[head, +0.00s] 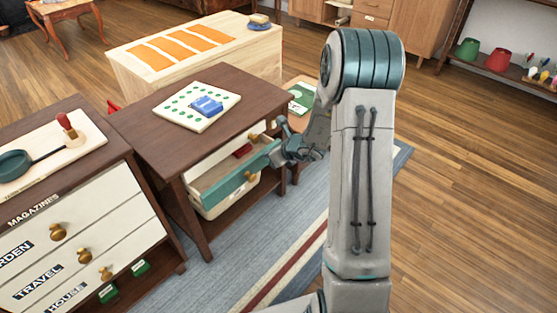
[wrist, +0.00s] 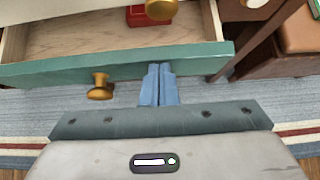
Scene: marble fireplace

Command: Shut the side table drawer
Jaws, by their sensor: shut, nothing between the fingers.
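The dark brown side table (head: 150,135) stands left of centre in the head view. Its teal-fronted drawer (head: 228,187) is pulled out, and a red thing (head: 243,151) shows inside it. In the wrist view the teal drawer front (wrist: 60,72) crosses the picture, with a brass knob (wrist: 100,88) left of my gripper. My gripper (wrist: 160,68) is shut and empty, with its fingertips at the drawer front's lower part, right of the knob. I cannot tell whether they touch it. In the head view my gripper (head: 275,156) is at the drawer's right end.
A cream bin (head: 228,203) sits under the drawer. A labelled drawer cabinet (head: 85,230) is at left, and a wooden chest (head: 190,50) stands behind the table. A white board with a blue thing lies on the tabletop. Open floor (head: 460,190) lies at right.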

